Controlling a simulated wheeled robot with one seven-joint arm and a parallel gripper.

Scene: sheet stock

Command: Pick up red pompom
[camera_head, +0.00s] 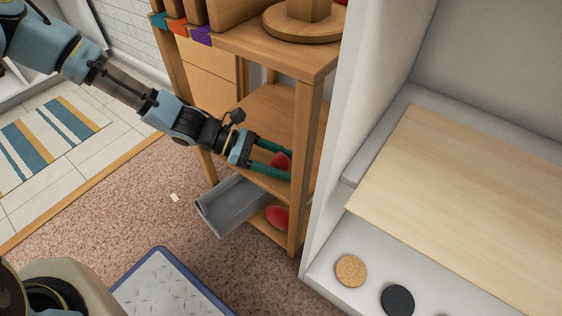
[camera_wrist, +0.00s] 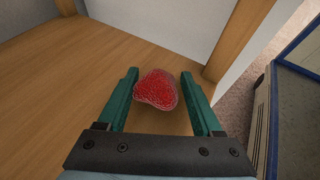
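A red, fuzzy pompom (camera_wrist: 156,89) sits on the wooden shelf board in the wrist view. It lies between the two green fingers of my gripper (camera_wrist: 160,80). The left finger is close to it or touching it; I cannot tell which. A gap shows to the right finger. My gripper is open. In the head view, my gripper (camera_head: 277,158) reaches into the middle level of the wooden shelf, with the red pompom (camera_head: 282,160) partly visible between its fingers.
The wooden shelf unit (camera_head: 311,130) has a corner post close to the right of my gripper. A second red object (camera_head: 277,216) lies on the lower level, beside a grey bin (camera_head: 229,207). A white cabinet (camera_head: 335,120) stands right of the shelf.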

